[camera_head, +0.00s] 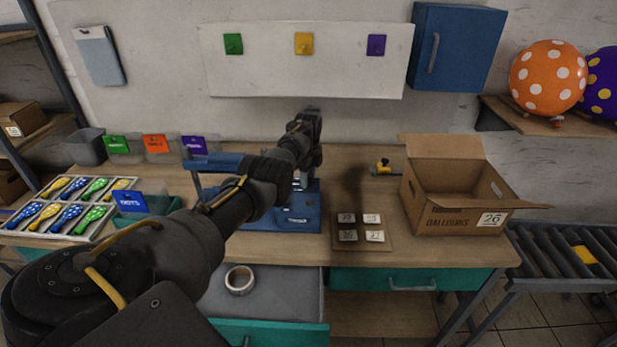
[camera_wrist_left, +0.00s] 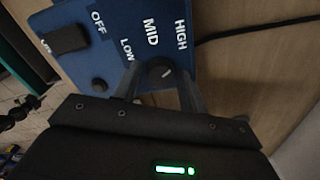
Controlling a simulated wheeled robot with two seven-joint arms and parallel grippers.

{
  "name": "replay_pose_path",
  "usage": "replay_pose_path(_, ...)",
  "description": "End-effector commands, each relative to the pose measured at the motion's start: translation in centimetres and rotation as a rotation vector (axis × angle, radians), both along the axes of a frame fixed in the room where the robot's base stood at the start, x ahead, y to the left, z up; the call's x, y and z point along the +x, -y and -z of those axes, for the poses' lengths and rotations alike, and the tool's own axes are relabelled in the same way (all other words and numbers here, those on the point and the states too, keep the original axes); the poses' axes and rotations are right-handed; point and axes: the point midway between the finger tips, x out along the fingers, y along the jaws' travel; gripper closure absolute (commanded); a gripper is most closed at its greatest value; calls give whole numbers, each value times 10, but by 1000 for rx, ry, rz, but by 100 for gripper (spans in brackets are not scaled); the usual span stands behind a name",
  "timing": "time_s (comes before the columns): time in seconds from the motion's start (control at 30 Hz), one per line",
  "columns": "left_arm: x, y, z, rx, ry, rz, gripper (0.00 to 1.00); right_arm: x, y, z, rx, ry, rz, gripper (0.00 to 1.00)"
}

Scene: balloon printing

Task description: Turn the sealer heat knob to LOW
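The sealer's blue panel (camera_wrist_left: 110,65) fills the upper part of the left wrist view, with OFF, LOW, MID and HIGH labels. Its dark round heat knob (camera_wrist_left: 158,74) has a short pale mark slanting to the upper right, on the HIGH side. My left gripper (camera_wrist_left: 160,84) has its fingers apart, one on each side of the knob; contact is not clear. In the head view, the blue sealer (camera_head: 302,222) stands on the table, and my left gripper (camera_head: 306,127) and arm hide part of it. My right gripper is out of view.
A black switch (camera_wrist_left: 66,38) is on the panel. In the head view, a board with label cards (camera_head: 362,246) and an open cardboard box (camera_head: 458,220) are right of the sealer. A balloon tray (camera_head: 95,226) is left. A tape roll (camera_head: 240,280) lies in front.

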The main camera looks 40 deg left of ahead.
Motion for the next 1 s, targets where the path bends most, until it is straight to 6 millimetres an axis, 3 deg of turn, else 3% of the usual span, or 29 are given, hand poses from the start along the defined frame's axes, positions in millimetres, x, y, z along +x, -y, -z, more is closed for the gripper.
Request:
replay_pose_path(0.03, 0, 0, 0, 0, 0, 0, 65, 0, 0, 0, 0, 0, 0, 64)
replay_pose_path(0.27, 0, 0, 0, 0, 0, 0, 92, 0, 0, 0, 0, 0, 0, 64)
replay_pose_path(0.67, 0, 0, -1, -2, 0, -94, 92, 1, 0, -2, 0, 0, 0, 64)
replay_pose_path(1.0, 0, 0, -1, -2, 0, -378, 92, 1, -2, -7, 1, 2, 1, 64)
